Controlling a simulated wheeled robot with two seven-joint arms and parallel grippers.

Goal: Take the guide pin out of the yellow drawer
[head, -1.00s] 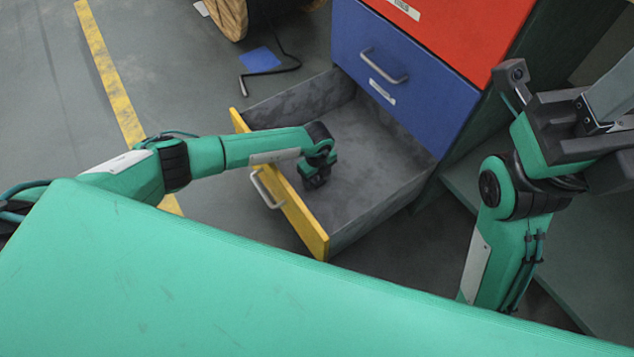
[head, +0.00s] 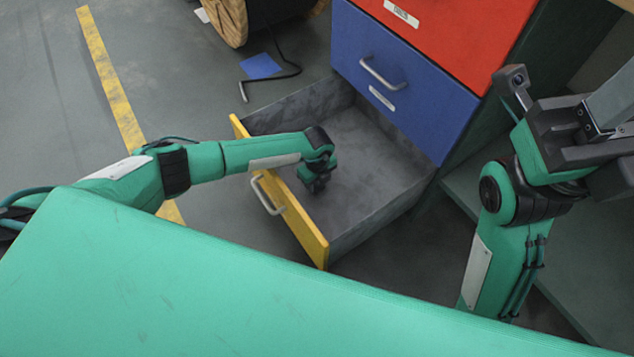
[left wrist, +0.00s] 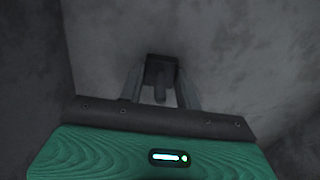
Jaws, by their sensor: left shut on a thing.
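The yellow drawer (head: 308,236) stands pulled open at the bottom of the cabinet, its grey inside showing. My left arm reaches over the yellow front, and my left gripper (head: 318,186) points down inside the drawer, near the front. In the left wrist view, the left gripper (left wrist: 160,82) is shut on a small dark piece, taken as the guide pin (left wrist: 160,92), between its two grey fingers. The pin is hidden in the head view. My right gripper (head: 600,125) is at the right edge, outside the drawer, partly cut off; its jaws are unclear.
A blue drawer (head: 415,95) and a red drawer (head: 470,30) are shut above. A wooden reel (head: 230,18), a blue sheet (head: 260,66) and a black bent cable or rod (head: 275,76) are on the floor behind. The floor left of the drawer is clear.

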